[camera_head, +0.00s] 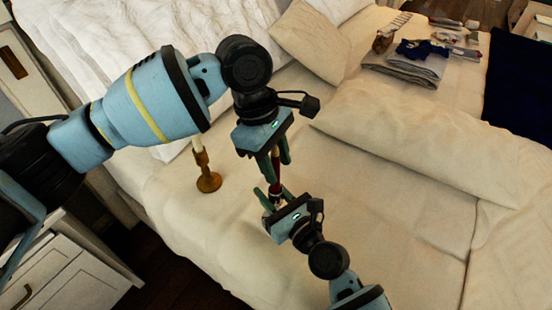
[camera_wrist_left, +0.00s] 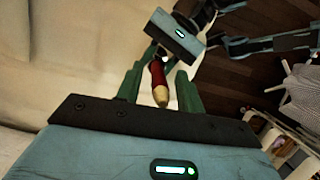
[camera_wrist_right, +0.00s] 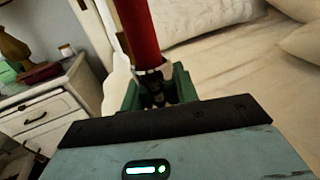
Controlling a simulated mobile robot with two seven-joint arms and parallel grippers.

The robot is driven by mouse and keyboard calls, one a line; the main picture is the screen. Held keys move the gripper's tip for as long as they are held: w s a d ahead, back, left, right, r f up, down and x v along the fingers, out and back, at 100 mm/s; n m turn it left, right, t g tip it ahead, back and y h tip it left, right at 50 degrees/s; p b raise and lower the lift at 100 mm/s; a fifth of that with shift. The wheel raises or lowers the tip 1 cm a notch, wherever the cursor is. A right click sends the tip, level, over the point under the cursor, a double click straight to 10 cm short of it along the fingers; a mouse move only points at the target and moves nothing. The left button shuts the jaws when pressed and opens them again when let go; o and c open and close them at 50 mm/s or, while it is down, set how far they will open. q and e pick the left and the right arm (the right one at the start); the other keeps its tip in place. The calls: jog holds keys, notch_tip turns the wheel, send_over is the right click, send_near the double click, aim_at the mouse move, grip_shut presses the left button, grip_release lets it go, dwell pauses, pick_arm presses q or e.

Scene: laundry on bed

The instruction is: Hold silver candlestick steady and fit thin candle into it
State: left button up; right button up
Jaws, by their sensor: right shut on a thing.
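A thin red candle (camera_head: 276,172) with a gold tip stands between my two grippers in the head view. In the left wrist view the candle (camera_wrist_left: 158,78) lies between the fingers of my left gripper (camera_wrist_left: 158,88), which are spread with a gap on both sides. In the right wrist view the candle's (camera_wrist_right: 138,32) lower end meets the silver candlestick (camera_wrist_right: 149,74), apparently seated in it. My right gripper (camera_wrist_right: 155,92) is shut on the candlestick, whose lower part is mostly hidden. My left gripper (camera_head: 277,158) is above my right gripper (camera_head: 268,197).
A brass-coloured candlestick (camera_head: 207,178) with a pale candle stands on the bed (camera_head: 185,225), left of my grippers and close to my left arm. Pillows (camera_head: 310,42) and folded laundry (camera_head: 405,68) lie farther back. A white nightstand (camera_head: 75,265) is at lower left.

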pick_arm(q)
jog(key=shift+r, duration=0.1)
jog(key=v, duration=1.2)
pick_arm(e)
jog(key=o, duration=1.2)
jog(key=shift+c, duration=0.2)
jog(key=shift+s, duration=0.1)
jog(key=v, duration=1.2)
jog(key=shift+d, duration=0.1)
